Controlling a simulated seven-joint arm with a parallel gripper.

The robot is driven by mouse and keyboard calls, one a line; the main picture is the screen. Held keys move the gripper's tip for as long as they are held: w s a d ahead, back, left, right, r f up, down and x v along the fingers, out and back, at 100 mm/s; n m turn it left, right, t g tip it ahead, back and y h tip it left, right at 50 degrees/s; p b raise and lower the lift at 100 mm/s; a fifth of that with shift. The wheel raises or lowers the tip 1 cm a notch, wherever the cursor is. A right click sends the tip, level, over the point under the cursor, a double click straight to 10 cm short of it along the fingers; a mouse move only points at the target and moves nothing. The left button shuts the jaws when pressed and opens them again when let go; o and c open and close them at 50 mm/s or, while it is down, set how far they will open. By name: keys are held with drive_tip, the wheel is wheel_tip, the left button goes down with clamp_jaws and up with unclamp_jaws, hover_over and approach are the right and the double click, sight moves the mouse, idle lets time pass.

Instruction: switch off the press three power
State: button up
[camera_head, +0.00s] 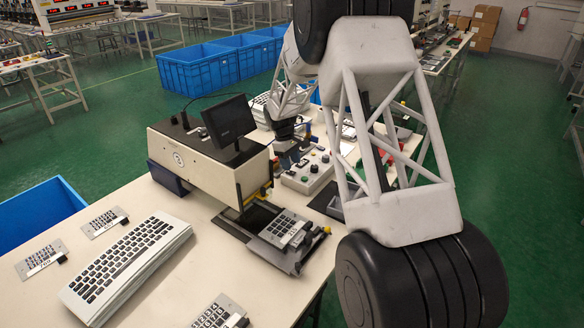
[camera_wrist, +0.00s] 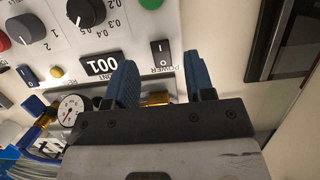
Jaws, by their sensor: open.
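The black power rocker switch (camera_wrist: 160,52), marked I and O, sits on a pale control panel (camera_wrist: 60,65) in the wrist view. Its POWER label reads upside down. I cannot tell which side is pressed in. My gripper (camera_wrist: 162,75) is open, its two blue fingers spread to either side of the switch's line. No contact with the switch shows. In the head view my gripper (camera_head: 296,154) is over the control box (camera_head: 308,172), which stands right of the press (camera_head: 205,160). The press has a round badge that looks like a 3.
A white keyboard (camera_head: 128,262), keypads (camera_head: 104,222) and a monitor (camera_head: 228,120) are on or above the table.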

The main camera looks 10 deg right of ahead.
sight(288, 172)
drive_tip(key=shift+v, duration=2.25)
drive_tip(key=shift+s+r, duration=0.1)
drive_tip(key=shift+r, duration=0.05)
drive_tip(key=s+d+r+m+t+y, duration=0.1)
drive_tip(key=s+d+r+m, duration=0.1)
drive_tip(key=s+r, duration=1)
drive_tip(key=s+d+r+m+t, duration=0.1)
drive_tip(key=s+d+r+m, duration=0.15)
drive_tip(key=s+r, duration=0.9)
drive_tip(key=s+f+m+t, duration=0.1)
drive_tip(key=s+f+m, duration=0.1)
drive_tip(key=s, duration=1.5)
drive_tip(key=s+f+m+t+y, duration=0.1)
drive_tip(key=s+f+m, duration=0.1)
drive_tip(key=s, duration=1.5)
drive_tip(key=shift+f+m+t, duration=0.35)
drive_tip(key=shift+f+t, duration=0.05)
drive_tip(key=shift+f, duration=0.05)
